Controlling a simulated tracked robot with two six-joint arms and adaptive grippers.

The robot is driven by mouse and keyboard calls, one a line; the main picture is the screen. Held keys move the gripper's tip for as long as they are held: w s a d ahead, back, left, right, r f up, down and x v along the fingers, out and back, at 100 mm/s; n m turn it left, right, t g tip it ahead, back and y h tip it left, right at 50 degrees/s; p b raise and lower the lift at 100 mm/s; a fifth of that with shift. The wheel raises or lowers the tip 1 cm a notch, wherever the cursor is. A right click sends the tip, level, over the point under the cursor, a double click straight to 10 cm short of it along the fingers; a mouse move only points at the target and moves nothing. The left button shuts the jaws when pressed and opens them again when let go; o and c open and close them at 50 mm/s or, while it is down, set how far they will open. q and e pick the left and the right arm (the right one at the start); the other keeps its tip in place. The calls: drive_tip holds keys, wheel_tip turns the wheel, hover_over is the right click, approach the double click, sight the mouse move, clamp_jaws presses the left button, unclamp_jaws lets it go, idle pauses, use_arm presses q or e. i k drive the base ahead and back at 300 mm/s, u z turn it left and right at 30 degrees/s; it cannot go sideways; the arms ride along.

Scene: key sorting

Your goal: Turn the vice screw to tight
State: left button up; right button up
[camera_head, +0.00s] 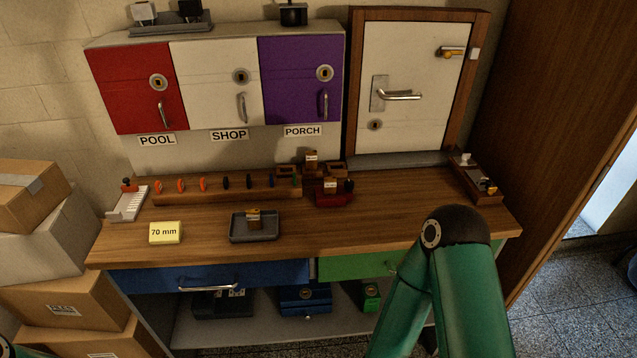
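A small dark red block-shaped thing, which looks like the vice (335,199), sits on the wooden workbench (390,215) toward the back, right of the middle. A small wooden piece with a white label stands at its top, and a dark round part shows at its right side. The screw is too small to make out, so I cannot tell how far it is turned. My green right arm rises at the lower right in front of the bench, but its gripper is out of the picture. My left gripper is also out of view.
A grey tray (268,238) holds a small wooden piece. A yellow "70 mm" note (165,232) lies left of it. A wooden rack (215,194) with several coloured pieces runs along the back. A small wooden tray (476,185) stands at the right end. The front right bench top is clear.

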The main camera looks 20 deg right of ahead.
sight(348, 184)
drive_tip(key=u, duration=1)
drive_tip(key=k, duration=1.5)
drive_tip(key=z, duration=0.9)
drive_tip(key=i, duration=1.05)
